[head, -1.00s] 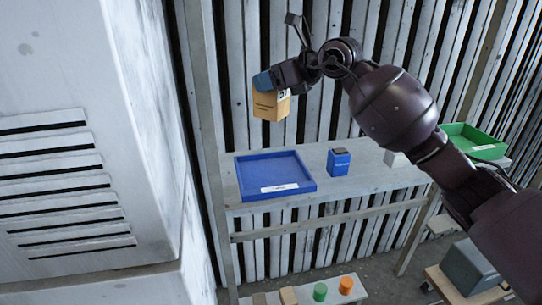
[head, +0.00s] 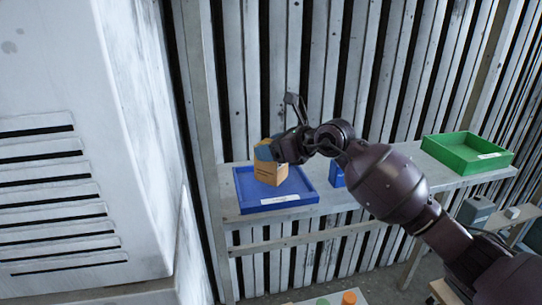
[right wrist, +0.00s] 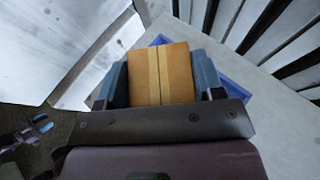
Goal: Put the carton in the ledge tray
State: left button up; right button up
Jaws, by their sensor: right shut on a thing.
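The carton (head: 270,173) is a tan cardboard box with dark print. It is upright at the blue ledge tray (head: 255,207), within the tray's outline in the head view; whether its base touches the tray floor I cannot tell. My right gripper (head: 268,152) is shut on the carton's upper part. In the right wrist view the carton's taped top (right wrist: 160,75) sits between the two blue-grey fingers, and parts of the blue tray (right wrist: 232,66) show beyond it.
A blue box (head: 337,175) stands right of the tray, partly behind my arm. A green tray (head: 468,153) is at the shelf's right end. A large white louvred housing (head: 70,150) fills the left side. A slatted wall stands close behind the shelf.

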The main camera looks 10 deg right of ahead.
jog(key=shift+f, duration=0.9)
jog(key=shift+w+f, duration=0.1)
jog(key=shift+f, duration=0.1)
jog(key=shift+r, duration=0.15)
jog(key=o, duration=1)
jog(key=shift+f, duration=0.2)
jog(key=shift+o, duration=0.2)
